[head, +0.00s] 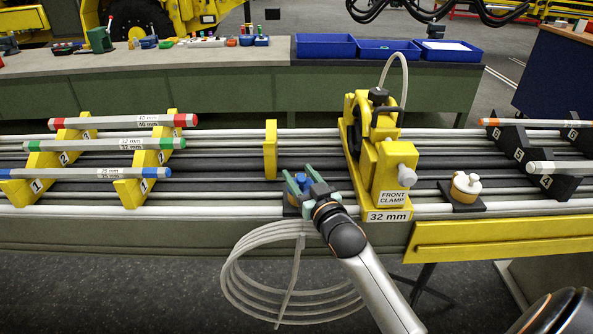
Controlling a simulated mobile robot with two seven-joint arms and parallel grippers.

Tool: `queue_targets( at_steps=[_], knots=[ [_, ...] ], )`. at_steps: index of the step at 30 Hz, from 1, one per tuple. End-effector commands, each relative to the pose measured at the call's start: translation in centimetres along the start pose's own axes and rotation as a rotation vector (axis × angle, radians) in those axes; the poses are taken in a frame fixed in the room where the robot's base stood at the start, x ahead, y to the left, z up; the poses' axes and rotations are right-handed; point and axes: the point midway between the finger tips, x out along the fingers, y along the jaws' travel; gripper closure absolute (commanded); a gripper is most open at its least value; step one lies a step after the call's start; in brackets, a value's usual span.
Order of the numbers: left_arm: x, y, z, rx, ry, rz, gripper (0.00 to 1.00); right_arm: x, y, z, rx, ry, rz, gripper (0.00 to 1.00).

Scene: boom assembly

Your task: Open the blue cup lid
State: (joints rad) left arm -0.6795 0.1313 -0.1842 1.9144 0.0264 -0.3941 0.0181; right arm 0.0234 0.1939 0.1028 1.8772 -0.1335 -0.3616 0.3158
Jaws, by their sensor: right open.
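My right gripper (302,178) comes up from the lower right and is open, with its greenish fingers over a small blue cup (301,182) at the front of the long bench. The cup and its lid are largely hidden by the fingers, so I cannot tell whether the fingers touch the lid or whether it is open. My left gripper is not in view.
The yellow front clamp (393,170) stands just right of my gripper. A yellow and white cup (466,185) sits farther right. Labelled tubes (125,122) rest on yellow racks at left. A coiled clear hose (262,285) hangs below the bench edge.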

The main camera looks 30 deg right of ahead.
Motion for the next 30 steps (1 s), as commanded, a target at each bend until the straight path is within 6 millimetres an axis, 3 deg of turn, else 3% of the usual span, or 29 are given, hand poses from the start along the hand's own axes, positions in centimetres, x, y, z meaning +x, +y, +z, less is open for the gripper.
queue_targets(
  at_steps=[6,16,30],
  knots=[
    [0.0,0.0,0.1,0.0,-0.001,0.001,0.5,1.9,0.0,0.0,0.0,0.0,0.0,0.42],
    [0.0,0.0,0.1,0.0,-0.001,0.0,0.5,2.1,0.0,0.1,0.0,-0.001,0.0,0.42],
    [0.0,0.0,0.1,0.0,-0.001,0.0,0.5,2.1,0.0,0.1,0.0,-0.001,0.0,0.95]
  ],
)
